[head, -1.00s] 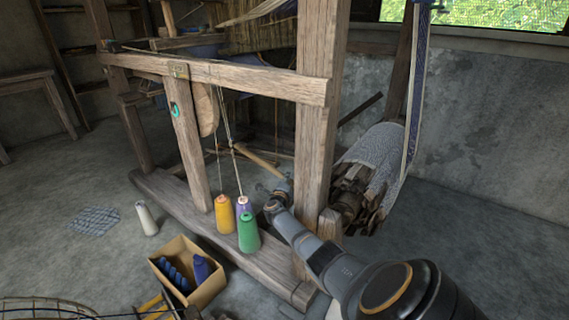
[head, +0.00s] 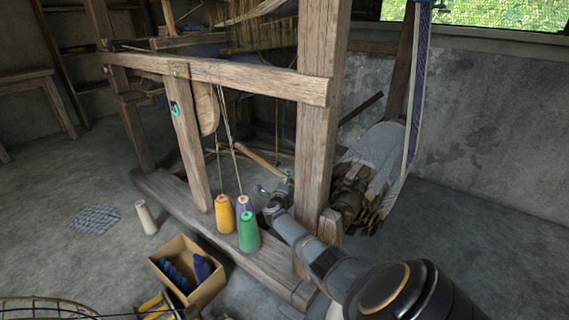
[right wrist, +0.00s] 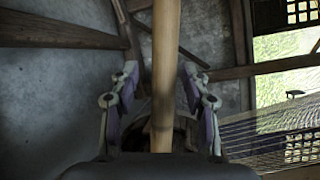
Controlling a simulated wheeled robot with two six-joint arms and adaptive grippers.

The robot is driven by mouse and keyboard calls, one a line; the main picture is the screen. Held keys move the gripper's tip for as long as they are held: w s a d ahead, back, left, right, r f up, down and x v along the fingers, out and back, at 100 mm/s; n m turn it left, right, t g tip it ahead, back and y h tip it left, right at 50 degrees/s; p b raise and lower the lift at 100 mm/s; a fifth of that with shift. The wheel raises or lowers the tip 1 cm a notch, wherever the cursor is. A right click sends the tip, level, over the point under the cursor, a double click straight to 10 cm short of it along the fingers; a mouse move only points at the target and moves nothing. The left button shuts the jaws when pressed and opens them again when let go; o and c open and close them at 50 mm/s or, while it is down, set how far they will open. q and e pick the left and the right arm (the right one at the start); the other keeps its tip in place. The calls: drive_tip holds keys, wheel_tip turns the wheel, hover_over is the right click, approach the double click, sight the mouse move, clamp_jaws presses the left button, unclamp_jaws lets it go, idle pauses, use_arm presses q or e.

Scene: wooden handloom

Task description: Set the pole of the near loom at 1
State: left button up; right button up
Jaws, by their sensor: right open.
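The pole is a pale round wooden rod (head: 260,161) inside the near loom (head: 240,78). In the head view it slants down to the right, towards my right gripper (head: 277,184). In the right wrist view the pole (right wrist: 166,62) runs between the two spread fingers of my right gripper (right wrist: 160,78). The fingers stand apart on either side of it, with visible gaps. The pole's lower end is hidden behind the gripper body. I cannot make out a mark reading 1. My left gripper is not in view.
Yellow (head: 225,214), purple and green (head: 249,232) thread cones stand by the loom's base beam, close to my right arm. A thick loom post (head: 318,130) stands beside the arm. A cardboard box (head: 205,292) and a white cone (head: 146,218) are on the floor.

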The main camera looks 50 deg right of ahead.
drive_tip(key=v, duration=0.6)
drive_tip(key=shift+a, duration=0.35)
drive_tip(key=shift+s, duration=0.15)
